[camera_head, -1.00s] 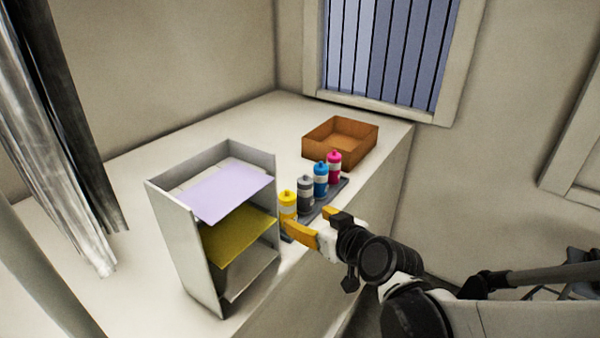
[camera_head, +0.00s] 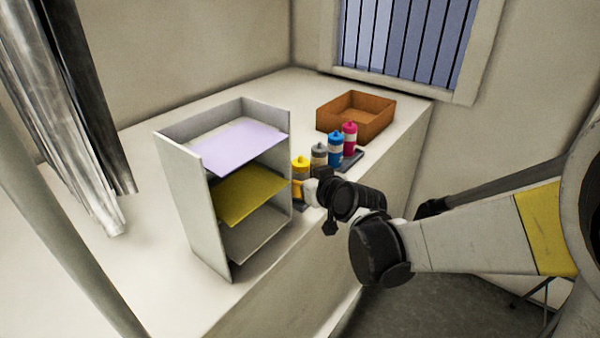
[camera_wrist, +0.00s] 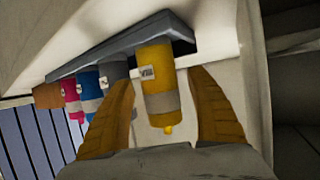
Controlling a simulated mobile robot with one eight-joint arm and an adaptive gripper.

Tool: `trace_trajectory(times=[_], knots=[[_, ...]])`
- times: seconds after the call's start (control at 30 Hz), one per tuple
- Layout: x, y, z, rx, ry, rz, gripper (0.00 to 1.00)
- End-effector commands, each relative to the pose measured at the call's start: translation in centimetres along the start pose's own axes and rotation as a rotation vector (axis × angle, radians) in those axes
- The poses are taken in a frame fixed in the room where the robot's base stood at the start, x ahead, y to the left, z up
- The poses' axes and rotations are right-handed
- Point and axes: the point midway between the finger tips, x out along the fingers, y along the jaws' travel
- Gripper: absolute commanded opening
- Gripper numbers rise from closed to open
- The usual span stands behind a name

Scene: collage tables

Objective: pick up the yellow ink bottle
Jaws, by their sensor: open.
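The yellow ink bottle (camera_head: 300,167) stands at the near end of a row of ink bottles, beside the paper shelf. In the wrist view the yellow ink bottle (camera_wrist: 158,80) lies between the two yellow-brown fingers of my gripper (camera_wrist: 165,105). The fingers are apart, with a gap visible on the right side; I cannot tell whether the left finger touches the bottle. In the head view my gripper (camera_head: 302,188) is at the bottle, and its fingers are largely hidden by the wrist and the shelf. The bottle's lower part is hidden there too.
The grey bottle (camera_head: 319,156), blue bottle (camera_head: 335,147) and magenta bottle (camera_head: 349,138) stand behind it on a dark tray (camera_wrist: 180,32). The shelf (camera_head: 196,205) with lilac and yellow sheets is close on the left. A brown box (camera_head: 345,125) is at the back.

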Motion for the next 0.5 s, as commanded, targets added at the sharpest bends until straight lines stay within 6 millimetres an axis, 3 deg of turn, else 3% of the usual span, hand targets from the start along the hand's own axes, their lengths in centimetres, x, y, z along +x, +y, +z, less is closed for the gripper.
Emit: trace_trajectory(times=[0.1, 0.13, 0.3, 0.5], knots=[[-0.10, -0.01, -0.08, 0.000, 0.000, 0.000, 0.66], [-0.10, -0.01, -0.08, 0.000, 0.000, 0.000, 0.61], [-0.12, 0.00, -0.08, 0.000, 0.000, 0.000, 0.09], [-0.13, 0.00, -0.07, 0.000, 0.000, 0.000, 0.07]])
